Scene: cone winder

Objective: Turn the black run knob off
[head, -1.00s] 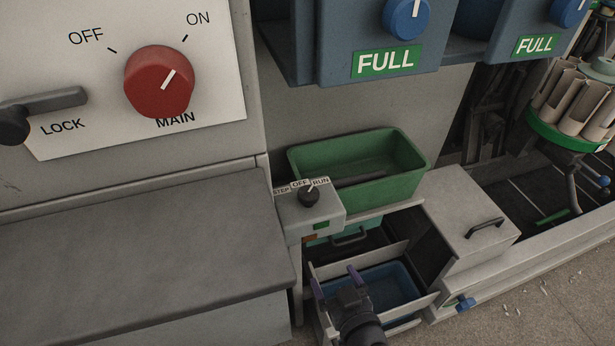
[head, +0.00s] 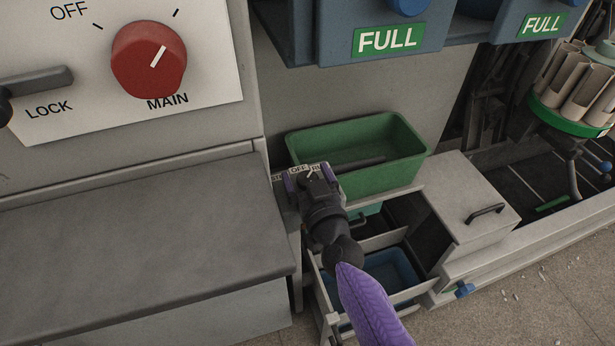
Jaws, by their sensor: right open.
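The black run knob (head: 309,177) sits on a small grey control box under a label strip reading STEP, OFF and RUN. Its white pointer leans up and right, toward RUN. My right gripper (head: 311,180) is at the knob, with its purple fingertips apart, one on each side of it. The gripper body hides most of the control box and the lower part of the knob. I cannot tell whether the fingers touch the knob. My left gripper is not in view.
A green bin (head: 400,165) stands just right of the control box. A blue bin (head: 405,272) sits in an open drawer below. A large red MAIN knob (head: 148,60) and a LOCK lever (head: 40,82) are at upper left. The grey ledge (head: 130,235) is bare.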

